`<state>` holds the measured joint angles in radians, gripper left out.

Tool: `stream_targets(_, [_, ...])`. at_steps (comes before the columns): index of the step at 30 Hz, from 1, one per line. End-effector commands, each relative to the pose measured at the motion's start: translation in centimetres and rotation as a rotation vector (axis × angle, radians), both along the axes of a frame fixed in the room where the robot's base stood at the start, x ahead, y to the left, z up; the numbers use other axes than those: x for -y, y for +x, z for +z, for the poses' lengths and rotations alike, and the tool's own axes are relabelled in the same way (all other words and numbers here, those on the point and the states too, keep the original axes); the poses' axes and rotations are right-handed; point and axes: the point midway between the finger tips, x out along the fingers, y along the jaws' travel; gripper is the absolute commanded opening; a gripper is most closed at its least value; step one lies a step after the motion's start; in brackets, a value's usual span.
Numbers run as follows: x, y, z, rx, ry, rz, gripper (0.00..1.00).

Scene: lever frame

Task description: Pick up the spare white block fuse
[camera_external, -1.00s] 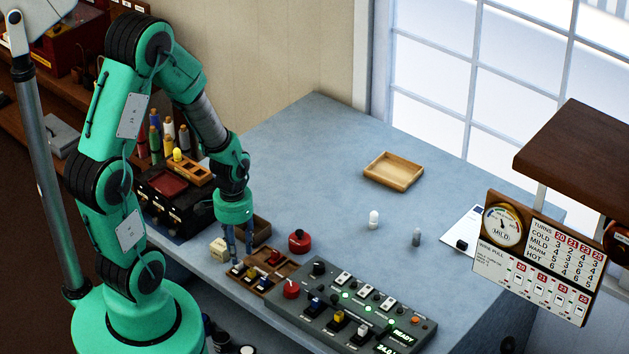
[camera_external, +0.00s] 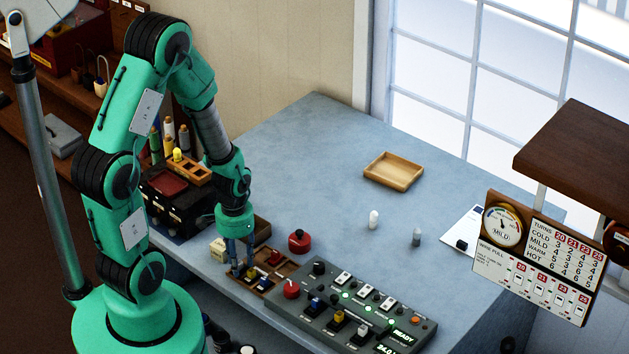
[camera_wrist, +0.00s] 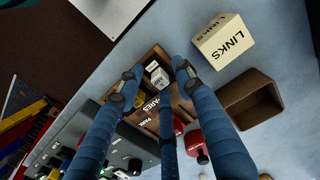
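The spare white block fuse (camera_wrist: 159,78) sits in the end compartment of the wooden spares tray (camera_external: 283,271). In the wrist view it lies between my blue fingers, with a gap on either side. My gripper (camera_external: 240,268) points down over the left end of the tray, low at its level. It is open in the wrist view (camera_wrist: 157,72), its fingers spread and not visibly touching the fuse. In the external view the fingers mostly hide the white fuse.
A cream LINKS box (camera_wrist: 224,42) and an open brown box (camera_wrist: 250,100) stand close beside the tray. A red knob-topped object (camera_external: 299,241) is behind the tray. The grey control panel (camera_external: 375,310) is at its right.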

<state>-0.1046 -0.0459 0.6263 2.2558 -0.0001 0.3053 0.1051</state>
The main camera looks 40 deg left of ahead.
Motion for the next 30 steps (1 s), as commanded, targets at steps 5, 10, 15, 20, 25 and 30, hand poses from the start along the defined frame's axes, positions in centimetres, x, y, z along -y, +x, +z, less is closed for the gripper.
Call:
stream_targets(5, [0.0,0.0,0.0,0.000,0.000,0.000,0.26])
stream_targets(10, [0.0,0.0,0.0,0.000,0.000,0.000,0.00])
stream_targets(15, [0.0,0.0,0.0,0.000,0.000,0.000,0.00])
stream_targets(20, [0.0,0.0,0.1,0.000,0.000,0.000,0.00])
stream_targets(25, [0.0,0.0,0.6,0.001,0.000,0.000,0.00])
stream_targets(30, [0.0,0.1,1.9,0.003,0.000,0.000,0.00])
